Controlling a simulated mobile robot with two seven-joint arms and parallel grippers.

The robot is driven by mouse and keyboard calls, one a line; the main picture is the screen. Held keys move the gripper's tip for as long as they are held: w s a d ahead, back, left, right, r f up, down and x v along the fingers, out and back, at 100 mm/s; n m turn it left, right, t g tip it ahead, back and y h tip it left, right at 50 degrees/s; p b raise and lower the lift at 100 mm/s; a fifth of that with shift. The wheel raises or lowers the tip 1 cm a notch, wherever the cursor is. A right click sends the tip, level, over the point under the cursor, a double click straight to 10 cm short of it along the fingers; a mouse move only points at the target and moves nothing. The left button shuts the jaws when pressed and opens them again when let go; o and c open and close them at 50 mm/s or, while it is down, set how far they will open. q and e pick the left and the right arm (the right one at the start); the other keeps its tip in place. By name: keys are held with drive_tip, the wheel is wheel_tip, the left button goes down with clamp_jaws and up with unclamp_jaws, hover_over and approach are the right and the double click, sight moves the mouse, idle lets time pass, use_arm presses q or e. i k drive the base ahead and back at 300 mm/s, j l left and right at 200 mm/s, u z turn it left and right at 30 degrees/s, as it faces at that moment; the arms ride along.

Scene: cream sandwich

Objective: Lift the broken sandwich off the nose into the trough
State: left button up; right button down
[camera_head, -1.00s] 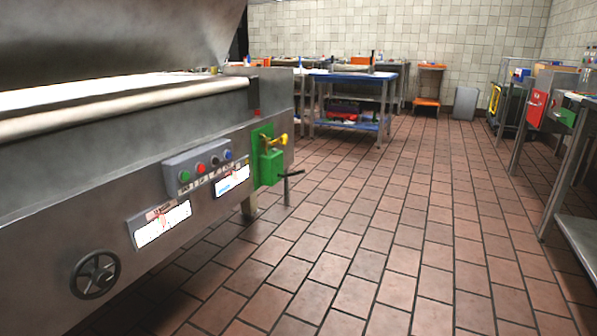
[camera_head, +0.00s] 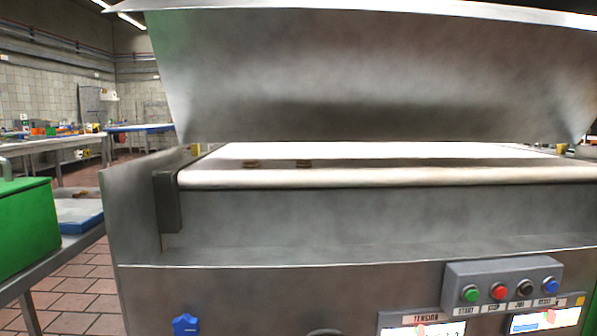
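The belt's rounded white nose (camera_head: 380,177) runs along the front of the steel machine. Below it is a steel trough-like ledge (camera_head: 380,250), with nothing visible on it. Neither of my grippers is in view.
A raised steel hood (camera_head: 370,75) overhangs the belt. A control box (camera_head: 500,283) with several coloured buttons sits at the lower right. A green box (camera_head: 25,228) and a blue tray (camera_head: 78,214) stand on a side table at left. Tiled floor (camera_head: 75,300) shows between.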

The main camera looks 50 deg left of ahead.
sight(300, 163)
drive_tip(key=i+l+u, duration=0.25)
drive_tip(key=u, duration=0.15)
drive_tip(key=i+l+u, duration=0.2)
drive_tip(key=l+u, duration=0.2)
drive_tip(key=i+l+u, duration=0.15)
drive_tip(key=l, duration=0.15)
drive_tip(key=l+u, duration=0.15)
drive_tip(key=l, duration=0.15)
drive_tip(key=i+l+u, duration=0.15)
drive_tip(key=l, duration=0.15)
